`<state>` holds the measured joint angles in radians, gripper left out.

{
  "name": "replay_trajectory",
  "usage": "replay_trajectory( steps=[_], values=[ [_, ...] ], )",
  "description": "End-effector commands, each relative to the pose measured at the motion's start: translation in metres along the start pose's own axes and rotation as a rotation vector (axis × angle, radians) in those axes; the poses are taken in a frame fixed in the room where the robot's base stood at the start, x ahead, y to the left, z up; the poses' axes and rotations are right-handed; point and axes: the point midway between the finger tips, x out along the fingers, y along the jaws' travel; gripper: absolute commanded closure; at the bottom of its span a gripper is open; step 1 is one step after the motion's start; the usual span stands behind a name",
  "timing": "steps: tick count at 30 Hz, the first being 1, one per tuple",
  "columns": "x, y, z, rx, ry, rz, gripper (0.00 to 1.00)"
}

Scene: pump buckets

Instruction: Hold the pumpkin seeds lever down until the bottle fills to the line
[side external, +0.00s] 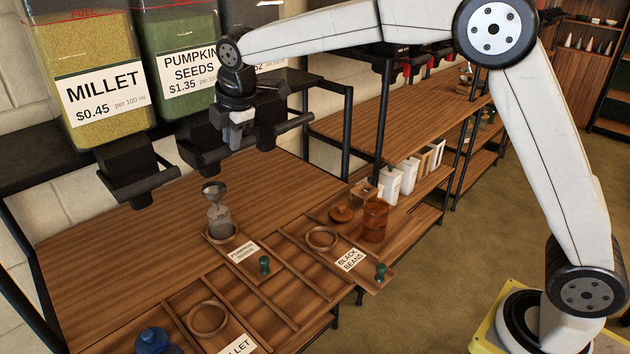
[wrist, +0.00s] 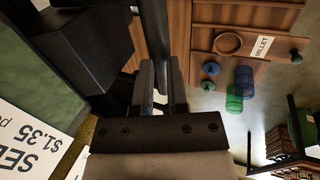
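The pumpkin seeds dispenser (side external: 173,38) is a dark green bin with a black spout. Its black lever bar (side external: 288,124) sticks out low at the front. My gripper (side external: 236,138) is at this bar, over the shelf. In the wrist view, my gripper (wrist: 162,90) has its two grey fingers close together, with a dark bar (wrist: 153,35) running to the gap between them; whether they clamp it is unclear. A clear bottle (side external: 219,222) stands upright below and left of my gripper, with a funnel (side external: 214,190) on top. Its fill level and line are too small to read.
A millet dispenser (side external: 85,75) is on the left. A black shelf post (side external: 384,110) stands to the right.

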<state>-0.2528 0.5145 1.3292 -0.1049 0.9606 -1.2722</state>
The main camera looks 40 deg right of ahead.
Motion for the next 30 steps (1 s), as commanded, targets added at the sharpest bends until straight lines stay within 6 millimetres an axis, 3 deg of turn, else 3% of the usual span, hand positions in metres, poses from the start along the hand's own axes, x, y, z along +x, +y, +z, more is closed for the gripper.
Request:
replay_trajectory(
  steps=[30],
  values=[
    [0.012, -0.004, 0.0, 0.0, -0.001, -0.001, 0.82]
  ],
)
